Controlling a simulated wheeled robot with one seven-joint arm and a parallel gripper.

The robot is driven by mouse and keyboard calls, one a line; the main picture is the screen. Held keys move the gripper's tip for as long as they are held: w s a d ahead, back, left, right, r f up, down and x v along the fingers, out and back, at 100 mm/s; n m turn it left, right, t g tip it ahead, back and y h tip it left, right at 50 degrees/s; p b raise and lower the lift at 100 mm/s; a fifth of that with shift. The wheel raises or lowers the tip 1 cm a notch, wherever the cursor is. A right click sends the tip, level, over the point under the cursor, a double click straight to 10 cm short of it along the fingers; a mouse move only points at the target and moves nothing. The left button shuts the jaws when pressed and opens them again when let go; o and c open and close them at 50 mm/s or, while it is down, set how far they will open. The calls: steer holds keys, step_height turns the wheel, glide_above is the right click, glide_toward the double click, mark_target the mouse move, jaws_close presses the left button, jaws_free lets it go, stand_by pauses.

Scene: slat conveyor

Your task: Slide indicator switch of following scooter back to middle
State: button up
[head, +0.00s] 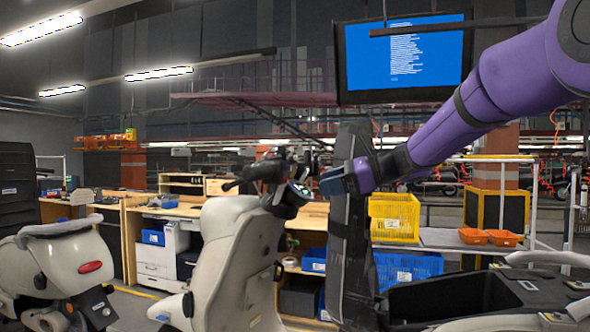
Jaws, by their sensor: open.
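A beige scooter (236,262) stands upright at the middle, its front shield towards the left and centre. Its dark handlebar (262,172) with grips and levers sits at the top, with a small lit display (300,190) beside it. The indicator switch is too small to make out among the dark handlebar parts. My gripper (322,183), at the end of my purple arm, comes in from the right and points left. It is open, close to the right side of the handlebar in the picture. I cannot tell whether it touches the handlebar. No held object shows.
Another scooter's pale rear (62,255) with a red reflector is at the left. A scooter with an open black compartment (455,298) is at the lower right. A dark upright panel (350,235) stands below my gripper. Yellow (394,212) and blue (408,265) crates stand behind.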

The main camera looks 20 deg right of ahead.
mark_target(289, 168)
steer(key=w+d+r+m+t+y, duration=0.25)
steer(key=w+d+m, duration=0.2)
steer(key=w, duration=0.25)
steer(key=x, duration=1)
steer(key=shift+w, duration=0.45)
steer(key=shift+h, duration=0.25)
